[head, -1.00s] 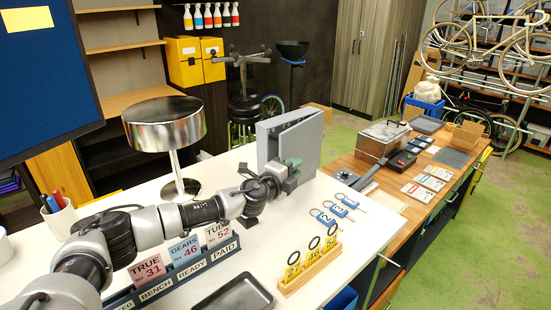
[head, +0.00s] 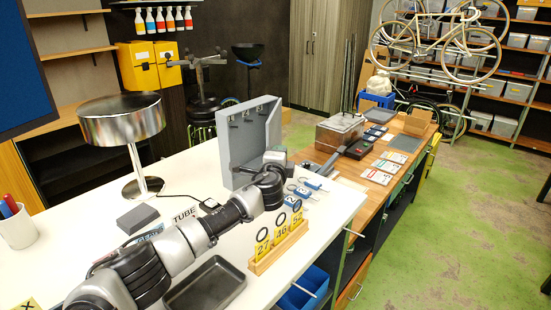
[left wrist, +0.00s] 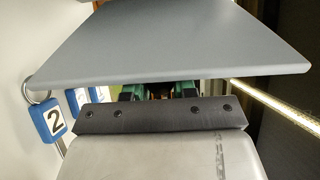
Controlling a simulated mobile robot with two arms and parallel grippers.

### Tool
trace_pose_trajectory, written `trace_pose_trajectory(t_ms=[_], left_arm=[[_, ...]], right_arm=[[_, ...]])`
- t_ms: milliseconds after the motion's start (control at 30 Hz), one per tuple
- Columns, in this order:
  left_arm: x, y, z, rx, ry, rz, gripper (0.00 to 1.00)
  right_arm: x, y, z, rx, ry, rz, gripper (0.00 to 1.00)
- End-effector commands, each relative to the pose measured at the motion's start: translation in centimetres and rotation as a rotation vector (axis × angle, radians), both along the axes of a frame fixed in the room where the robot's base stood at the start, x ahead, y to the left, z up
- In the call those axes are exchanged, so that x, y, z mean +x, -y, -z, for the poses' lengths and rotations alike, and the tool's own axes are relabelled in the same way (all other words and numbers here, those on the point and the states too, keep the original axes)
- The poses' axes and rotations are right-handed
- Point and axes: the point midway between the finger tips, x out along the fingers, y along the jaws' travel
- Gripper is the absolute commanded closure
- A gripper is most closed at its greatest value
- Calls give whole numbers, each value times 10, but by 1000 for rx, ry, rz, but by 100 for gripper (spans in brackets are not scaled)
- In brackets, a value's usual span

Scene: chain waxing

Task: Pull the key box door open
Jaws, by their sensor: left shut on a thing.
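The grey key box (head: 229,158) stands on the white table in the head view, its front open and small hooks showing inside. My left gripper (head: 274,162) is at the box's right front, partly hidden by its own wrist. In the left wrist view a flat grey panel, the key box door (left wrist: 165,45), spans the picture. The green fingertips of my left gripper (left wrist: 158,93) sit just under its near edge, shut, with the grip itself mostly hidden. In the head view the door is hard to tell from the box wall. My right gripper is not in view.
A wooden holder (head: 279,250) with yellow number tags and a black tray (head: 206,287) are nearer. A chrome lamp (head: 122,119) stands left.

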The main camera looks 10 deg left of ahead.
Motion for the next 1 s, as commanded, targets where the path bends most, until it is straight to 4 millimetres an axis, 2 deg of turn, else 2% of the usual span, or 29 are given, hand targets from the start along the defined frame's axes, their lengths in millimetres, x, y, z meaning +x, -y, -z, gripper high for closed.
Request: trace_pose_trajectory(t_ms=[267,300,433,767,1000], left_arm=[[-1,1,3,1,-4,3,100],[-1,1,3,1,-4,3,69],[0,1,2,0,-3,3,50],[-2,0,1,0,-1,2,50],[-25,0,3,-2,-1,4,50]], right_arm=[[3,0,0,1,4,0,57],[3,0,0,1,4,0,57],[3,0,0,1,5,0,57],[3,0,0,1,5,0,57],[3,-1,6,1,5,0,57]])
